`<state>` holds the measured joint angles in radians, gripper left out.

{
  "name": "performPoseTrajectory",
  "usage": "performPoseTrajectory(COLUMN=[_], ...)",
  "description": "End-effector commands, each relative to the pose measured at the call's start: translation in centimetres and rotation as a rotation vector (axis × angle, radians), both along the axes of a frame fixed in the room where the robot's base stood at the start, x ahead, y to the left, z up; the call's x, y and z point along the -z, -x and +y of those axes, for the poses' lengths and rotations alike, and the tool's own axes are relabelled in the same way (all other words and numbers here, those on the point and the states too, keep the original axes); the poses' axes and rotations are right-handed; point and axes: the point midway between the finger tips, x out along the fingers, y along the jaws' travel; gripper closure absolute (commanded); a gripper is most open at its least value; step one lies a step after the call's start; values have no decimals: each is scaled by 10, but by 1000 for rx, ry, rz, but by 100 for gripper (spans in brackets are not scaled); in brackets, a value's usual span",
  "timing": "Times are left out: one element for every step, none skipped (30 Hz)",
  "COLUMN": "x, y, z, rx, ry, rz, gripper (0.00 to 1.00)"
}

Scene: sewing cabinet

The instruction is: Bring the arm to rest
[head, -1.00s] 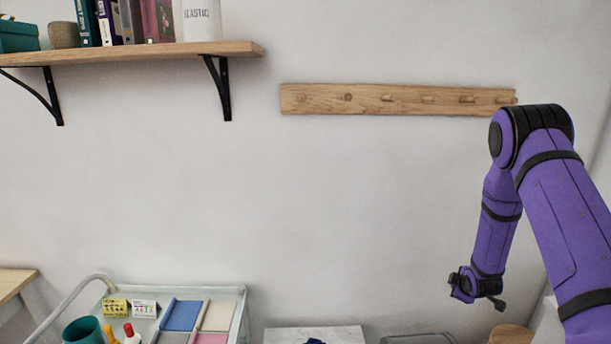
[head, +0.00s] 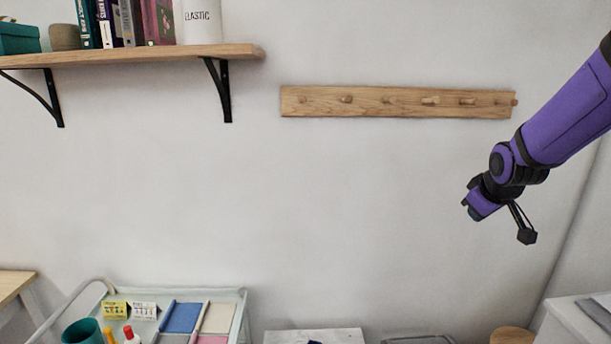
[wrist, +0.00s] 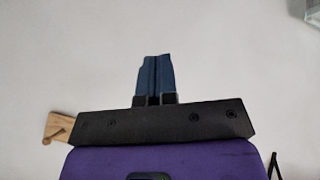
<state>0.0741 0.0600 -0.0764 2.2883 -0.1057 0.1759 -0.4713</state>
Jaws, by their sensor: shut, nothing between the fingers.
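My gripper (head: 474,202) is at the right of the head view, in the air in front of the bare wall and below the right end of the peg rail. It is at the end of my purple arm, which comes in from the right edge. In the wrist view the two blue fingers (wrist: 154,78) are together, with nothing between them. Nothing touches the gripper.
A wooden peg rail (head: 400,102) is on the wall. A shelf (head: 140,54) with books and an elastic canister (head: 203,20) is at upper left. A cart tray (head: 240,300) with several small items is at lower left. A white surface (head: 572,318) is at lower right. The middle is free.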

Motion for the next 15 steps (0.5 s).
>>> performPoseTrajectory(x=[-15,-22,-30,-36,-43,-50,-55,-60,-67,-71,-75,-81,-84,-88,-92], y=[13,21,33,41,49,61,70,79,91,100,110,122,132,141,154], z=[6,9,13,16,19,23,26,29,32,35,38,42,44,47,50], rx=[15,27,41,54,65,80,91,102,116,127,138,152,162,173,187], ry=[-18,-29,-45,-58,-69,-86,-97,-109,-123,-135,-145,-160,-171,-182,-196], rz=[-3,-1,3,6,10,14,18,21,25,29,34,38,43,46,51], gripper=[100,100,100,100,100,100,100,100,100,100,100,100,100,100,100])
